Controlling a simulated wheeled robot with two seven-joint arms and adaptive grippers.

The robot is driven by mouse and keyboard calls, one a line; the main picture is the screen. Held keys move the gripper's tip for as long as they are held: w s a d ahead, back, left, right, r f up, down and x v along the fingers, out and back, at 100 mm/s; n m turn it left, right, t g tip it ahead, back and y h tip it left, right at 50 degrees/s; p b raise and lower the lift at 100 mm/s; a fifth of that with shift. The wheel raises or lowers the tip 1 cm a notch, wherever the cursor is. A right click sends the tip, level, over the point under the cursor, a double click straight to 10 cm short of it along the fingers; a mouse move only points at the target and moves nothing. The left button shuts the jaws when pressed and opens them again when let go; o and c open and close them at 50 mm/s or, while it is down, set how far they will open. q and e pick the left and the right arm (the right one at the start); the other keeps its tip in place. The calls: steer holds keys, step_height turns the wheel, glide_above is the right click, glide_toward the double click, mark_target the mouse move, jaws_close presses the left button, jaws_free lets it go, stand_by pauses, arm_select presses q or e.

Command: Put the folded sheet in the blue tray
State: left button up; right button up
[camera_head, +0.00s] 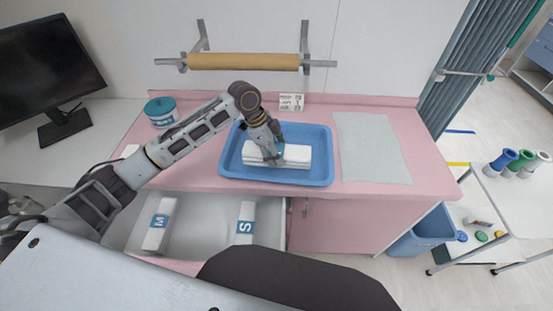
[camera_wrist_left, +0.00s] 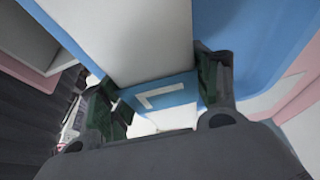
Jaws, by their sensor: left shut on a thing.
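The folded sheet (camera_head: 295,156) is a long white bundle within the outline of the blue tray (camera_head: 322,172) on the pink counter. In the left wrist view, the white sheet (camera_wrist_left: 140,35) has a blue label band with a white L. My left gripper (camera_head: 270,153) reaches down over the tray and is shut on the sheet near its middle. In the left wrist view, its fingers (camera_wrist_left: 160,92) stand on both sides of the bundle. Whether the sheet's underside touches the tray floor is hidden. My right gripper is not in view.
An open drawer (camera_head: 200,232) below the counter holds white bundles marked M (camera_head: 158,228) and S (camera_head: 245,226). A teal-lidded tub (camera_head: 160,111) stands left of the tray. A pale flat mat (camera_head: 372,147) lies right of it. A roll holder (camera_head: 245,62) is on the wall behind.

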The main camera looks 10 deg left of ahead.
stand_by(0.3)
arm_select(q)
steer(key=shift+f, duration=1.9)
steer(key=o, duration=1.2)
steer(key=shift+f, duration=0.1)
steer(key=shift+c, duration=0.2)
steer(key=v, duration=1.2)
